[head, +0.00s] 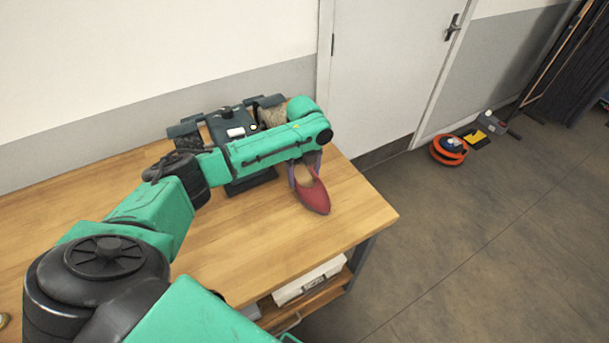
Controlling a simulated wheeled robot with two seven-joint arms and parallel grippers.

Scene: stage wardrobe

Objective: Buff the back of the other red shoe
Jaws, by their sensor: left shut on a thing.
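One red shoe (313,196) shows near the right end of the wooden bench, its toe pointing toward the front. My left gripper (305,165) reaches down at the back of this shoe, with its grey fingers at the heel opening, and is shut on it. The arm hides part of the heel, and I cannot tell whether the sole touches the bench. A dark buffing machine (231,123) with a roller at each side stands behind my arm, partly hidden; its right roller looks tan and fuzzy (271,115). No second red shoe shows. My right gripper is out of view.
The wooden bench (355,215) is bare to the right and front of the shoe. A white box (309,281) sits on the shelf below. A white door (385,65) is behind, and an orange ring-shaped item (448,151) lies on the floor at right.

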